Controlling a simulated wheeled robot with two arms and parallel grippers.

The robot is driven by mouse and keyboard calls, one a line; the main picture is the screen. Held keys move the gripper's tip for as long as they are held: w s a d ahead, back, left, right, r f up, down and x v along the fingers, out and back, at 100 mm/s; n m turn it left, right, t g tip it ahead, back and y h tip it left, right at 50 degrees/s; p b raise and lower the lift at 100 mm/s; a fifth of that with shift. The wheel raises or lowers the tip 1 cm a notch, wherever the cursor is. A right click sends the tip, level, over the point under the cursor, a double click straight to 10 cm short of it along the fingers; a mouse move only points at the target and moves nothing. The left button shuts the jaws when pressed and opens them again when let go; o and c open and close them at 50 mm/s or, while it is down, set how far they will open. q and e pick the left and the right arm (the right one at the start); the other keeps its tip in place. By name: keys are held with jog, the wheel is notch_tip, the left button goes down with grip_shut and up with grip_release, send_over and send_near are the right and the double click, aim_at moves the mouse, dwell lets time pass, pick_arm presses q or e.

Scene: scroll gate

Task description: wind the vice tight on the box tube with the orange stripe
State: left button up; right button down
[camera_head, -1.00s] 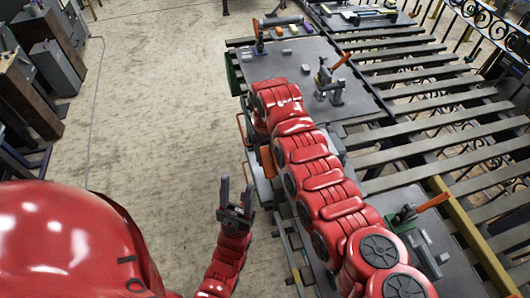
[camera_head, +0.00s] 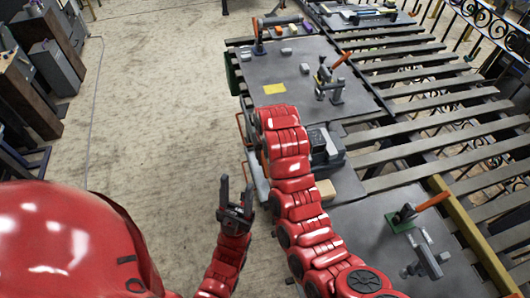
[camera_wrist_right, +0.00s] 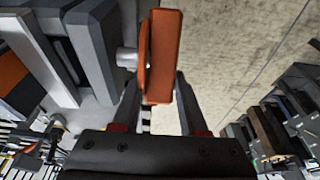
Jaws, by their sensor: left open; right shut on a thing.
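In the right wrist view my right gripper (camera_wrist_right: 157,82) is shut on an orange crank handle (camera_wrist_right: 165,45), with one finger on each side. A short pale shaft joins the handle side to the grey vice (camera_wrist_right: 92,45) on the left. A grey piece with an orange patch (camera_wrist_right: 12,70) shows at the left edge; I cannot tell whether it is the striped box tube. In the head view part of the dark grey vice (camera_head: 326,145) shows right of my arm. That arm hides the right gripper and the handle there. My left gripper (camera_head: 237,196) is open and empty, over the floor.
The grey bench top has a yellow patch (camera_head: 274,89) and a toggle clamp (camera_head: 328,82). A tan block (camera_head: 325,189) lies near my right arm. Another clamp with an orange handle (camera_head: 432,202) stands lower right.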

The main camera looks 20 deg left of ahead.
jog(key=t+y+b, duration=0.1)
jog(key=t+b, duration=0.1)
jog(key=s+t+y+b, duration=0.1)
jog(key=t+b, duration=0.1)
jog(key=b, duration=0.1)
jog(key=d+t+y+b, duration=0.1)
jog(key=t+y+b, duration=0.1)
jog(key=shift+s+b, duration=0.2)
jog(key=shift+b, duration=0.15)
jog(key=shift+s+d+r+t+y+b, duration=0.15)
jog(key=shift+t+y+b, duration=0.35)
jog(key=shift+t+b, duration=0.5)
jog(key=shift+s+r+b, duration=0.1)
jog(key=shift+r+b, duration=0.1)
jog(key=shift+b, duration=0.2)
jog(key=shift+c, duration=2.2)
grip_release()
